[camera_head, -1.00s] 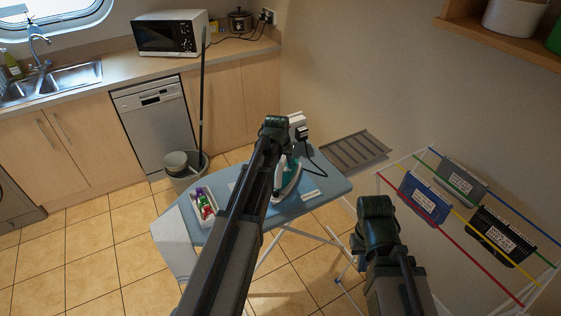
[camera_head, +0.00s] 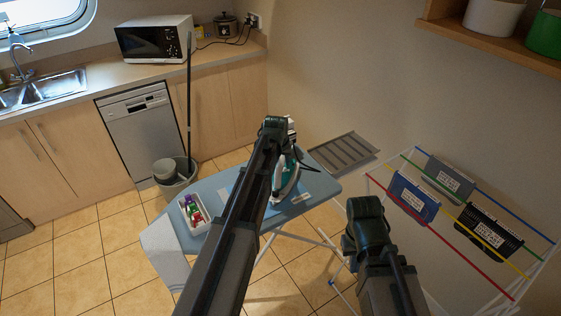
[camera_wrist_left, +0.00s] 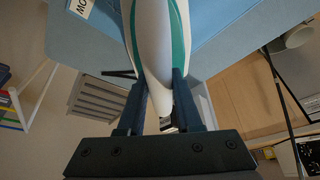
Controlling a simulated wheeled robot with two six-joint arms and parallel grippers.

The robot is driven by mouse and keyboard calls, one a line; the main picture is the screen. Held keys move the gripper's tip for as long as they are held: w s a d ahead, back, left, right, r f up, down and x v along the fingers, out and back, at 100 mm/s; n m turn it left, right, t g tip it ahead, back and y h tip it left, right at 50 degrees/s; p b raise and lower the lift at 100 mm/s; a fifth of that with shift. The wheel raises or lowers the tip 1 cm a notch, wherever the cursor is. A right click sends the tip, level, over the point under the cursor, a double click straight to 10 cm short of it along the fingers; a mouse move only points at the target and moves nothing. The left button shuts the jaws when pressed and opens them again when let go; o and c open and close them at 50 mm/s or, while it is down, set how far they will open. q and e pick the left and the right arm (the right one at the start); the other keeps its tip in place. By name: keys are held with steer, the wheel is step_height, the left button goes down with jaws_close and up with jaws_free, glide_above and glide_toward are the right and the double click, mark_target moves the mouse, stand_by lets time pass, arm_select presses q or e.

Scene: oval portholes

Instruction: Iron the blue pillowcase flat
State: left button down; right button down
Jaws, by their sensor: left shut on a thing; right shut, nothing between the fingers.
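The white and teal iron (camera_head: 288,182) is on the light blue ironing board (camera_head: 322,184), partly hidden behind my left arm. My left gripper (camera_head: 275,130) is shut on the iron, and the left wrist view shows its fingers on both sides of the white handle (camera_wrist_left: 155,50). A bluer cloth, apparently the blue pillowcase (camera_wrist_left: 208,14), lies on the board beside the iron in the left wrist view. In the head view my left arm covers most of it. My right gripper (camera_head: 366,212) is shut and empty, in front of the board's right side.
A white tray of small coloured items (camera_head: 192,214) sits on the board's left part. A drying rack (camera_head: 440,215) with hanging labelled cloths stands at the right. A bucket with a mop (camera_head: 176,178) stands behind the board, near the dishwasher (camera_head: 142,130). Tiled floor is open at the left.

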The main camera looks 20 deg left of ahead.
arm_select(q)
steer(key=shift+w, duration=0.1)
steer(key=shift+w+d, duration=1.2)
steer(key=shift+w, duration=0.1)
steer(key=shift+s, duration=0.2)
steer(key=shift+s+a, duration=0.25)
steer(key=shift+s, duration=0.1)
steer(key=shift+s+a, duration=0.95)
steer(key=shift+a, duration=0.1)
steer(key=shift+s, duration=0.15)
steer(key=shift+s+a+r, duration=0.15)
steer(key=shift+s+a, duration=1)
steer(key=shift+a, duration=0.05)
